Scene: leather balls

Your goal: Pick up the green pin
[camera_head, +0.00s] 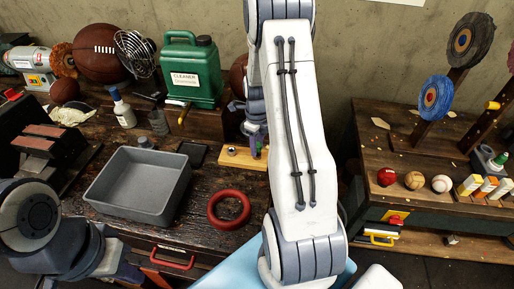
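A yellowish wooden block (235,158) with a few dark spots lies on the left workbench. My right gripper (257,146) points down at its right end, partly hidden by my white arm. A small bit of green shows at its fingertips, too small to tell if it is the green pin or whether the fingers are closed on it. Another small green piece (500,159) stands by a grey holder on the right bench. My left arm is at the lower left; its gripper (112,262) is low by the workbench's front edge, and its fingers are not clear.
The right bench holds a red ball (387,177), other balls and round targets (436,97).

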